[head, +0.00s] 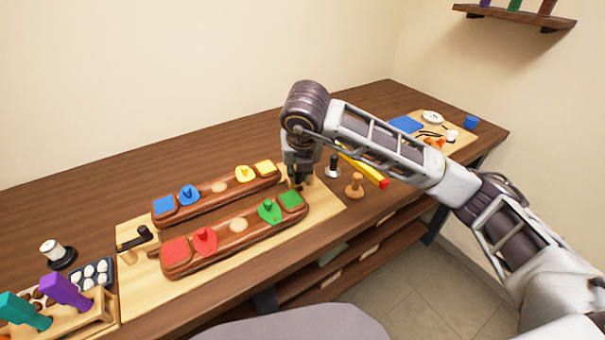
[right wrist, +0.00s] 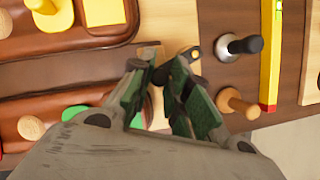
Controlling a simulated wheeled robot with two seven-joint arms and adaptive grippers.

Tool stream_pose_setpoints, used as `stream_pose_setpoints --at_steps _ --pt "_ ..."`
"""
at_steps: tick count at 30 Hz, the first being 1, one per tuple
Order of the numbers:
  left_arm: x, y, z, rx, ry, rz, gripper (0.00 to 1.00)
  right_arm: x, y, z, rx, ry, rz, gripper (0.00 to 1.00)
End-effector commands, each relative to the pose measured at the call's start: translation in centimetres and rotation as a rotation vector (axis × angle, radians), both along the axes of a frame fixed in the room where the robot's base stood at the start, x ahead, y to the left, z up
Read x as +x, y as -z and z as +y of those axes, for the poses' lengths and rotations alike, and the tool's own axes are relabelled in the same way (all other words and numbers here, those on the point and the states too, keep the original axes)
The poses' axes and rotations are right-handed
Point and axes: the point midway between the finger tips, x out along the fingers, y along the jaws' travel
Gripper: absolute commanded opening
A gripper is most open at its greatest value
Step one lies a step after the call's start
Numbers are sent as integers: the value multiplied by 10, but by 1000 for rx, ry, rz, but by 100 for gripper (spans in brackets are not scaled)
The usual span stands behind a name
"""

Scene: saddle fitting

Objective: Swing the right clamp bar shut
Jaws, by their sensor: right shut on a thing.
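My right gripper (head: 297,184) is low at the right end of the two brown leather saddle pieces, the back one (head: 207,199) and the front one (head: 232,238). In the right wrist view its green-padded fingers (right wrist: 158,70) are closed around a small dark part. I take it to be the right clamp bar (right wrist: 152,56); the fingers hide most of it, so its angle cannot be told. The left clamp bar, with a black handle (head: 133,240), is at the left end of the pieces. My left gripper is not in view.
A wooden peg (head: 354,185), a black-knobbed tool (head: 332,168) and a yellow-red bar (head: 370,172) stand or lie just right of the light wooden board (head: 325,210). A rack with teal and purple handles (head: 66,290) is at the front left. The table behind the board is clear.

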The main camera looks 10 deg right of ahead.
Motion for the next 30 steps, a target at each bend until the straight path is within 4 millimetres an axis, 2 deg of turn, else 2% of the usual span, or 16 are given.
stream_pose_setpoints --at_steps 15,30 --pt "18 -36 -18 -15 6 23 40 16 0 12 1 318 -2 0" --pt "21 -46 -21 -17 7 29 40 20 -1 14 2 409 -1 0"
